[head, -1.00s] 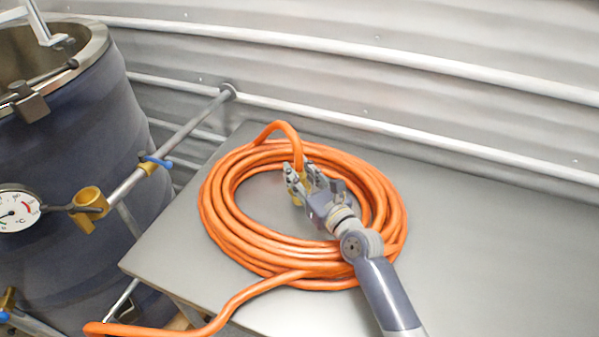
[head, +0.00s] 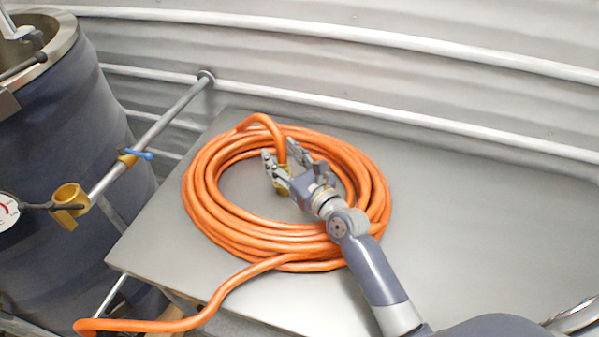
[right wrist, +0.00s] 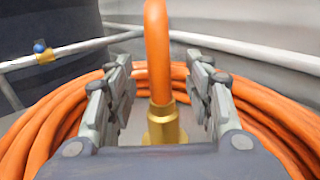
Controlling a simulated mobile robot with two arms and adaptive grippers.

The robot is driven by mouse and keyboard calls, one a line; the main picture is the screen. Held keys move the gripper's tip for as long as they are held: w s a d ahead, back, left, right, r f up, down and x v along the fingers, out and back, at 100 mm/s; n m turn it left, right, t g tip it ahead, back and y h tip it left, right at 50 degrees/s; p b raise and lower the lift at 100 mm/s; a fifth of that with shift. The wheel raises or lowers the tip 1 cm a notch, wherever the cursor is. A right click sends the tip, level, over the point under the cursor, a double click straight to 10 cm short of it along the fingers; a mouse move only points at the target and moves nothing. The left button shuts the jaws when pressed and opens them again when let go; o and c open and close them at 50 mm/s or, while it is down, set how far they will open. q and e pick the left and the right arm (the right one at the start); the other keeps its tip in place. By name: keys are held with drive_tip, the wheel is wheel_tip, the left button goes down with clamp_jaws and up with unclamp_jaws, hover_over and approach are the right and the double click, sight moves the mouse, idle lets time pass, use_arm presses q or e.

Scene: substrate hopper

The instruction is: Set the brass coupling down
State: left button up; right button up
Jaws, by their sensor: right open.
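The brass coupling (head: 282,190) is on the end of the orange hose (head: 215,222), inside the coil on the grey bench top. It also shows in the right wrist view (right wrist: 164,126), upright, with the hose rising from it in an arch. Its base is hidden by my gripper in the right wrist view. My right gripper (head: 281,158) is open. Its two fingers stand apart on either side of the coupling and the hose just above it, with gaps visible on both sides in the right wrist view. My left gripper is not in view.
The grey bench top (head: 460,215) is clear right of the coil. A dark blue vessel (head: 70,140) stands at left, with a pipe (head: 172,118) carrying a brass fitting (head: 70,197). A corrugated wall (head: 400,85) closes the back. One hose length runs off the bench front.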

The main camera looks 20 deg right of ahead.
drive_tip(key=b+v, duration=0.2)
drive_tip(key=v, duration=1)
